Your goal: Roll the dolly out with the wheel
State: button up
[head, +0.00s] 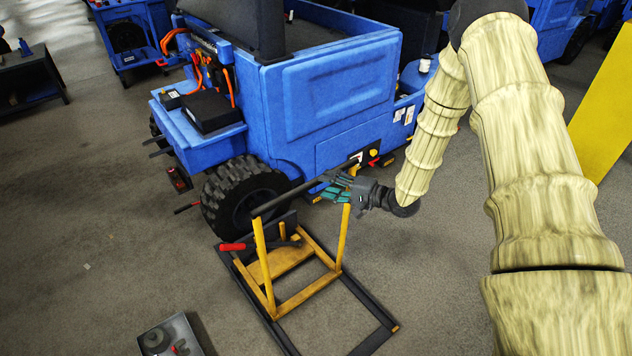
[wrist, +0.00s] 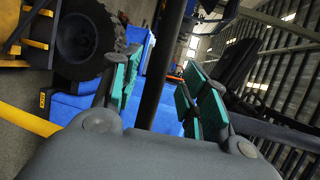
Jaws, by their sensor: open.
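I cannot tell whether the wheel touches the dolly.
The blue vehicle (head: 335,100) stands close behind the dolly. A red-handled tool (head: 236,246) lies across the dolly's left side. A grey tray (head: 191,337) with round parts sits at the front. A yellow panel (head: 606,105) stands at right. Floor right of the dolly is clear.

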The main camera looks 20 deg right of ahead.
aim_at(320, 183)
jog(key=shift+x, duration=2.6)
grip_shut()
